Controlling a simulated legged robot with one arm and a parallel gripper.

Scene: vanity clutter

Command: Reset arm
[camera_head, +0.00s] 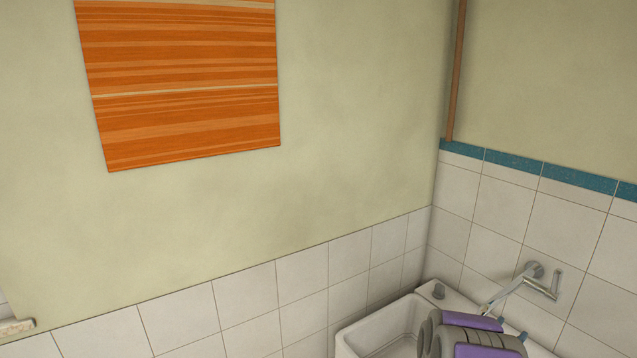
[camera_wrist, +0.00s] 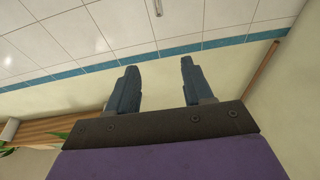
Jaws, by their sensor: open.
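My gripper (camera_wrist: 158,66) shows in the wrist view, with two blue-grey fingers spread apart and nothing between them. Behind the gap are white tiles, a teal tile band and pale plaster wall. A dark bar and a purple part of my gripper fill the bottom of that view. In the head view, purple and grey parts of my arm show at the bottom right, in front of a white basin (camera_head: 385,335). The fingers cannot be made out there.
An orange striped panel (camera_head: 190,80) hangs on the wall. A metal fixture (camera_head: 540,280) sticks out from the right tiled wall, close to my arm in the picture. A brown pipe (camera_head: 456,70) runs up the corner. A wooden surface (camera_wrist: 60,125) and green leaves show in the wrist view.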

